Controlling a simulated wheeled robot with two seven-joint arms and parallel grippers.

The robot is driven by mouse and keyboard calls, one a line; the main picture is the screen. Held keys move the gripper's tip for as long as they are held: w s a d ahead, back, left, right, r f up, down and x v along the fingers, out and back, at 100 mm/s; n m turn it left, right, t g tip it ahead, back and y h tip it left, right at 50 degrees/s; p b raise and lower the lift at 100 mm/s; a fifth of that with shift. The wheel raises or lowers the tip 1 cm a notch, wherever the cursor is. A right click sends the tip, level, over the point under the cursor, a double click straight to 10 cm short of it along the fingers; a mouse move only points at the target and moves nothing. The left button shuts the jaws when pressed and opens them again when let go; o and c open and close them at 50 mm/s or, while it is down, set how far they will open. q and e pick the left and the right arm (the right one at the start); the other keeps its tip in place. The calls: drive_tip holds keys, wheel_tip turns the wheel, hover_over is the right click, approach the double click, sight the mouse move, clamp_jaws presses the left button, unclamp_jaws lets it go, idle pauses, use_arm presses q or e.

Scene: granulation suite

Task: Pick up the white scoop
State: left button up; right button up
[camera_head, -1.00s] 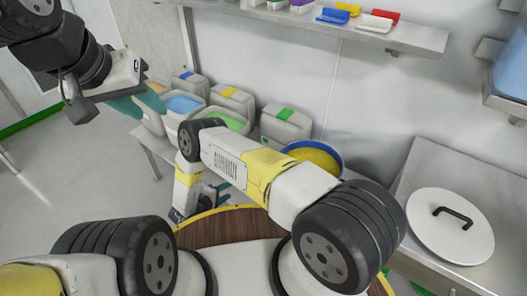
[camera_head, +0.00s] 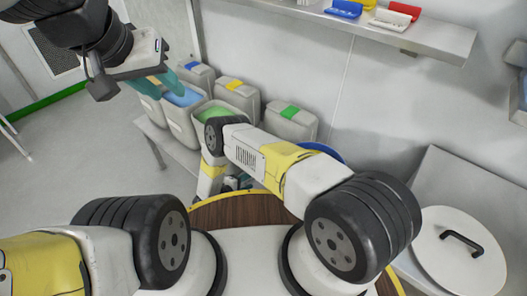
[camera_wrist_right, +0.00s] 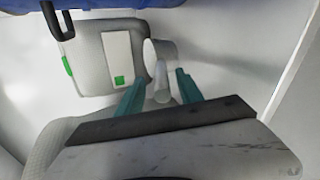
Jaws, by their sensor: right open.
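In the right wrist view a white scoop (camera_wrist_right: 162,52) with a round bowl and a pale handle shows just beyond my right gripper (camera_wrist_right: 158,90). The handle lies between its two spread teal fingers. The fingers are open, and I cannot tell whether they touch the handle. In the head view my right gripper (camera_head: 238,183) is low behind my right arm, mostly hidden, and the scoop cannot be made out there. My left gripper (camera_head: 163,82) is at the upper left, in front of the bins; its teal fingers overlap, so its opening is unclear.
Several lidded bins, one with a green label (camera_head: 291,112), stand on a bench along the wall. A blue bowl (camera_head: 322,150) is partly behind my right arm. A white round lid (camera_head: 459,251) lies on the right counter. Coloured items, one white (camera_head: 397,12), sit on the shelf (camera_head: 430,38).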

sight(254, 180)
drive_tip(key=x, duration=0.4)
drive_tip(key=shift+s+f, duration=0.1)
drive_tip(key=shift+s, duration=0.05)
clamp_jaws()
idle(1.1)
